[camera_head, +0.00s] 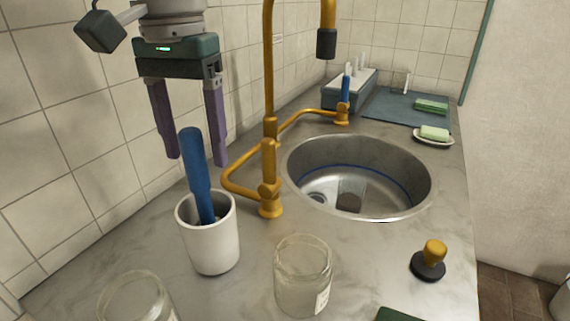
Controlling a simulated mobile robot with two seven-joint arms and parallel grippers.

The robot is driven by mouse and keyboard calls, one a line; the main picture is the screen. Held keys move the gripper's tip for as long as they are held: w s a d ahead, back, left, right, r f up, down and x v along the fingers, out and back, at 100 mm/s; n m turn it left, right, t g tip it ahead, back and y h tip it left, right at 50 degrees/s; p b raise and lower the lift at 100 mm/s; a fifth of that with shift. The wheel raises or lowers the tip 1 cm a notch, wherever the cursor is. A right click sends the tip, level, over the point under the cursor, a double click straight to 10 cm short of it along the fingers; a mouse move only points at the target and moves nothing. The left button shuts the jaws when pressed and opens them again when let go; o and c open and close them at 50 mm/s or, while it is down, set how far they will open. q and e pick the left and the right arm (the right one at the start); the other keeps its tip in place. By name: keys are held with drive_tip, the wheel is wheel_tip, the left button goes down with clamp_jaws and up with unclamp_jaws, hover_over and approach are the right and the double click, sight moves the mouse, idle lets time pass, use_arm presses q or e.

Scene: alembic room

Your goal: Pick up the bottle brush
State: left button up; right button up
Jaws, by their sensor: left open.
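A blue handle (196,170), which looks like the bottle brush, stands slightly tilted in a white cup (212,249) on the counter at the left. Its lower end is hidden inside the cup. My left gripper (196,161) points down from above and is open, with nothing held. In the picture its two purple fingers lie on either side of the top of the blue handle. I cannot tell whether the handle is exactly between them in depth. My right gripper is not in view.
A brass faucet (269,165) rises just right of the cup, beside a round steel sink (310,160). Glass jars (302,276) (137,300) stand in front. A yellow-and-black knobbed tool (430,262) is at right. A drying rack (346,92) and soap dish (433,141) stand behind. Tiled wall at left.

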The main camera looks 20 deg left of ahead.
sight(198, 172)
use_arm(q)
drive_tip(key=f, duration=0.4)
drive_tip(key=shift+s+f, duration=0.2)
clamp_jaws()
idle(0.3)
